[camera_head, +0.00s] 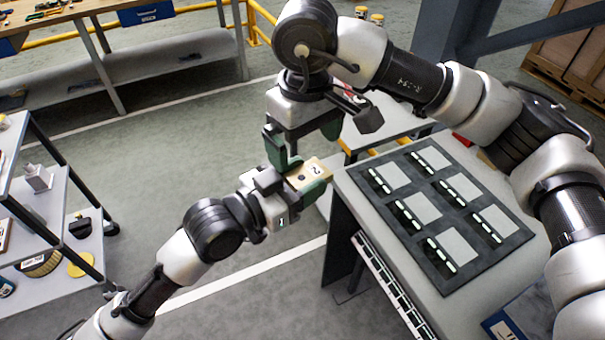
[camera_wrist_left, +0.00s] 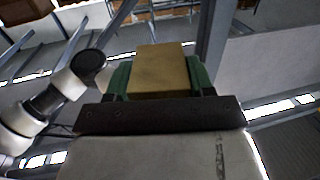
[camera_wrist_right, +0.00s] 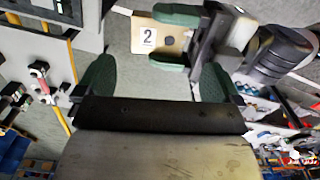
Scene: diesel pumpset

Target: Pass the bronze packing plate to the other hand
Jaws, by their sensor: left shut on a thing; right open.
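The bronze packing plate (camera_head: 315,169) is a flat tan block with a white label reading 2 and a dark hole. My left gripper (camera_head: 303,182) is shut on it and holds it in the air beside the table. In the left wrist view the plate (camera_wrist_left: 161,70) sits between the green fingers (camera_wrist_left: 160,80). My right gripper (camera_head: 302,140) is open and empty, just above the plate, its fingers pointing down. In the right wrist view the plate (camera_wrist_right: 158,38) with its label lies beyond the open green fingers (camera_wrist_right: 155,85), apart from them.
A table (camera_head: 345,188) at the right carries a dark tray (camera_head: 420,271) with several light pads and lit strips. A shelf cart (camera_head: 60,205) stands at the left, and a workbench (camera_head: 100,20) at the back left. Grey floor lies open between them.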

